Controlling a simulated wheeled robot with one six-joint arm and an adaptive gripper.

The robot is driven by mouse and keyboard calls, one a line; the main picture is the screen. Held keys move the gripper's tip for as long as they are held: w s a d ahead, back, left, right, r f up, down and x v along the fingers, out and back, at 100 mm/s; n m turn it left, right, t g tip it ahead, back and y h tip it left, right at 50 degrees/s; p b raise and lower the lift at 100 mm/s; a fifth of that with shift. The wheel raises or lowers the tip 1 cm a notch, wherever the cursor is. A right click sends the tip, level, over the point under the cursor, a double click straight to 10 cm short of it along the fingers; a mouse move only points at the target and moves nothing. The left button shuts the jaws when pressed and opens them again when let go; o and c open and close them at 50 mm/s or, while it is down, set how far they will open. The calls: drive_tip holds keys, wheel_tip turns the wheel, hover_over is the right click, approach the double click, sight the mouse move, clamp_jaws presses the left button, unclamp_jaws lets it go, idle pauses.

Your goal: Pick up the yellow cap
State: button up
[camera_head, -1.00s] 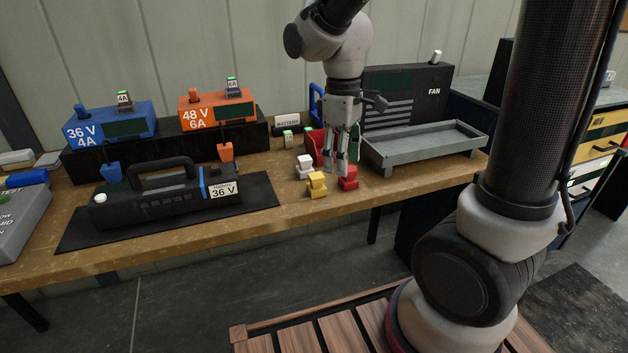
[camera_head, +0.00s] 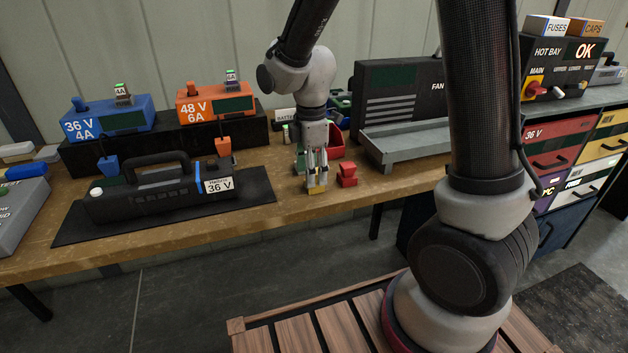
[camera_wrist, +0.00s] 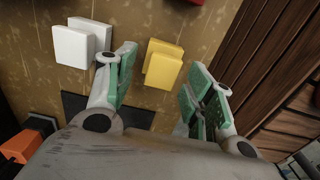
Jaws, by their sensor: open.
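The yellow cap (camera_wrist: 164,66) lies on the wooden bench and shows between and beyond my open fingertips in the wrist view. In the head view, only a small yellow part (camera_head: 317,190) shows below my gripper (camera_head: 316,178), which hides the rest. My gripper points down over it, its green-padded fingers apart on either side. It also shows in the wrist view (camera_wrist: 163,88), with nothing held between the fingers. I cannot tell the exact height of the fingertips above the bench.
A white cap (camera_wrist: 82,43) lies close to the left finger in the wrist view. A red cap (camera_head: 347,175) stands right of my gripper. A grey tray (camera_head: 402,147) is farther right, and a black battery (camera_head: 158,192) lies on a dark mat (camera_head: 75,231) at left.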

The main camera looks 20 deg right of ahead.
drive_tip(key=shift+f, duration=0.55)
drive_tip(key=c, duration=1)
